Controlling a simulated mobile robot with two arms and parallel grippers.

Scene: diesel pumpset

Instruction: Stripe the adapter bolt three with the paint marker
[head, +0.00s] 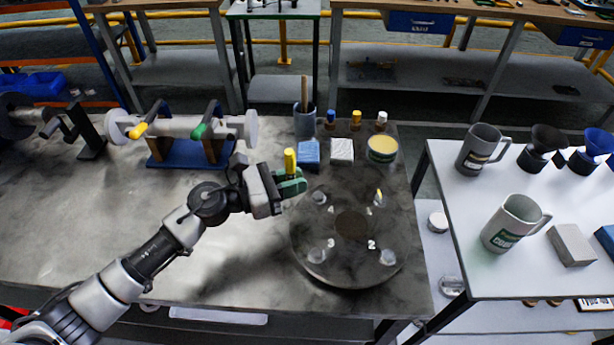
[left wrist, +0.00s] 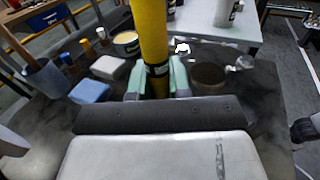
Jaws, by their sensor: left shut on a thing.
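My left gripper (head: 288,184) is shut on the yellow paint marker (head: 290,160), which stands roughly upright above the table at the adapter's upper left edge. The marker also shows between the green fingers in the left wrist view (left wrist: 150,35); its lower end is hidden there. The round dark adapter (head: 350,275) lies on the table with numbered bolts around a dark centre. Bolt three (head: 318,254) is at its lower left, beside the number 3, with no paint stripe visible. The upper right bolt (head: 379,195) has a yellow mark.
Behind the adapter are a blue block (head: 308,153), a white block (head: 342,151), a yellow-topped tin (head: 382,149), a cup (head: 305,122) and small capped bottles. A shaft on a blue stand (head: 188,153) is at the back left. A white side table (head: 475,240) holds mugs.

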